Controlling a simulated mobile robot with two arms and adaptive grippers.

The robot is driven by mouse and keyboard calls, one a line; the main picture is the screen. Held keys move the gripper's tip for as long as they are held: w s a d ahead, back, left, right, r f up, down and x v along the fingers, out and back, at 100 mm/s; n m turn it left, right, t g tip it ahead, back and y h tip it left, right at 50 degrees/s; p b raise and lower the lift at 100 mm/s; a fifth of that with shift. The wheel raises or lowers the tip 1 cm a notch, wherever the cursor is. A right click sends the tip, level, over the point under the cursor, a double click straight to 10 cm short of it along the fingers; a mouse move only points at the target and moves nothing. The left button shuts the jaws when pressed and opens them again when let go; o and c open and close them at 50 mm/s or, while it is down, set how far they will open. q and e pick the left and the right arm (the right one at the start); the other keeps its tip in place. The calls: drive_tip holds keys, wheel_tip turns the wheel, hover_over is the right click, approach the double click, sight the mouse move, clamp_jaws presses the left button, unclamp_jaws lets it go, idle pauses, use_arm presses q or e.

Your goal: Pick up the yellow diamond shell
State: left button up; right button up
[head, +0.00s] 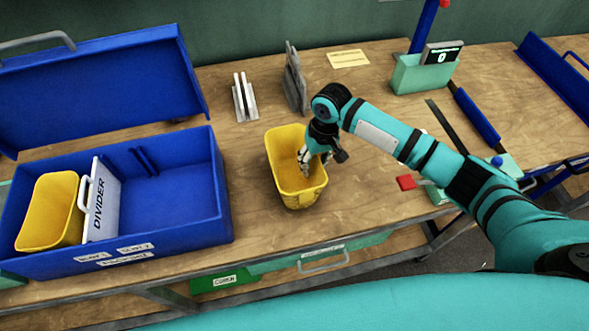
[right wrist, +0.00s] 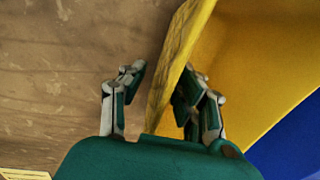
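A yellow open-topped bin-like shell (head: 284,190) stands upright on the wooden table in the middle of the head view. Its outer wall looks textured; I cannot clearly make out a diamond pattern. A second yellow shell (head: 47,222) sits in the left part of the blue case. My right gripper (head: 307,160) points down at the right rim of the middle shell. In the right wrist view the gripper (right wrist: 162,80) is open, with the yellow wall (right wrist: 182,50) between its fingers. A gap shows between the left finger and the wall. My left gripper is not in view.
The open blue case (head: 170,254) with a white divider (head: 101,200) stands to the left. Metal brackets (head: 244,100) stand behind the middle shell.

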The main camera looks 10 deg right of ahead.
drive_tip(key=shift+f, duration=0.1)
clamp_jaws()
idle(0.5)
